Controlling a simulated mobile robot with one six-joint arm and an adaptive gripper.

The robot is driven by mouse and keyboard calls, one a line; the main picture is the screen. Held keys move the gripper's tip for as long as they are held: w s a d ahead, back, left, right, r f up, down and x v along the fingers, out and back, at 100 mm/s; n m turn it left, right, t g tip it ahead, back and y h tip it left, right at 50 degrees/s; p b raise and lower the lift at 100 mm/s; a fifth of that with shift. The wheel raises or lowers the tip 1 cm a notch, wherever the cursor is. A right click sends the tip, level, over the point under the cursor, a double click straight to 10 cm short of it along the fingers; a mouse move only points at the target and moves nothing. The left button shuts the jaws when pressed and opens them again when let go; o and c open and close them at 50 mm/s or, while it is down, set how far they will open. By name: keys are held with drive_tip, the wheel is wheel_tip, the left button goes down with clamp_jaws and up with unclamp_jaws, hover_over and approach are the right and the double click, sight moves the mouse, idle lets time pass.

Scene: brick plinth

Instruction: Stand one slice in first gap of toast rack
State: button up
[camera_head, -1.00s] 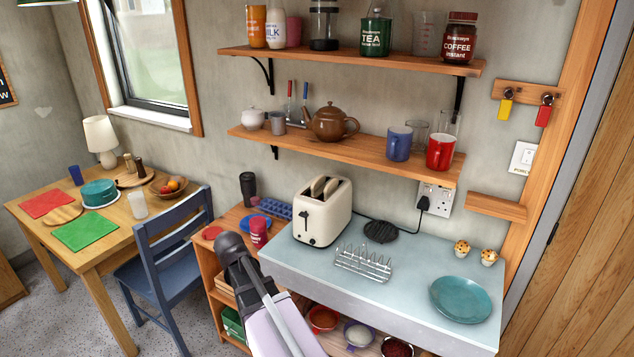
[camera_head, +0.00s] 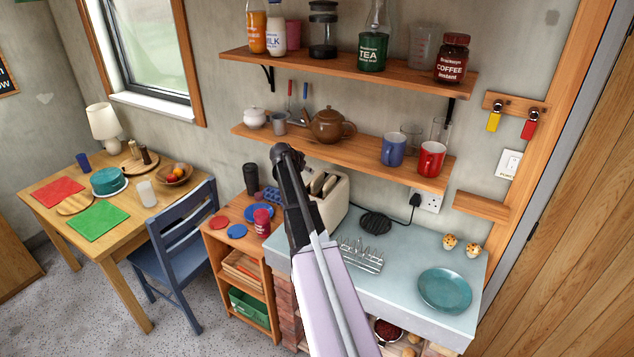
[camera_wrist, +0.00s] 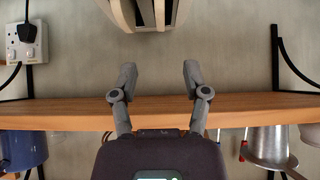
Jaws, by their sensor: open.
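The cream toaster (camera_head: 333,211) stands on the pale blue counter, with two slices of toast (camera_head: 318,183) upright in its slots. My arm hides part of its left side. The wire toast rack (camera_head: 362,256) sits in front of it, its left end behind my arm. The teal plate (camera_head: 445,290) lies empty at the counter's right. My gripper (camera_head: 284,152) is raised near the toaster's upper left, in front of the lower shelf. In the wrist view my gripper (camera_wrist: 157,75) is open and empty, with the toaster (camera_wrist: 121,14) beyond its fingertips at the top edge.
The lower wooden shelf (camera_head: 350,153) carries a brown teapot (camera_head: 326,126) and mugs, close to my gripper. A red-lidded jar (camera_head: 262,221) stands left of my arm.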

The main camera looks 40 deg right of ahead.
sight(317, 176)
drive_tip(key=shift+d, duration=0.1)
idle(0.3)
drive_tip(key=b+x, duration=0.5)
drive_tip(key=x, duration=0.2)
drive_tip(key=shift+w+f, duration=0.1)
drive_tip(key=shift+w+d+f+b, duration=0.15)
drive_tip(key=shift+d+f+b, duration=0.35)
drive_tip(key=shift+b, duration=0.1)
drive_tip(key=shift+r, duration=0.1)
drive_tip(key=shift+b+x, duration=1.75)
drive_tip(key=shift+x, duration=0.85)
drive_tip(key=shift+w+d+r, duration=0.1)
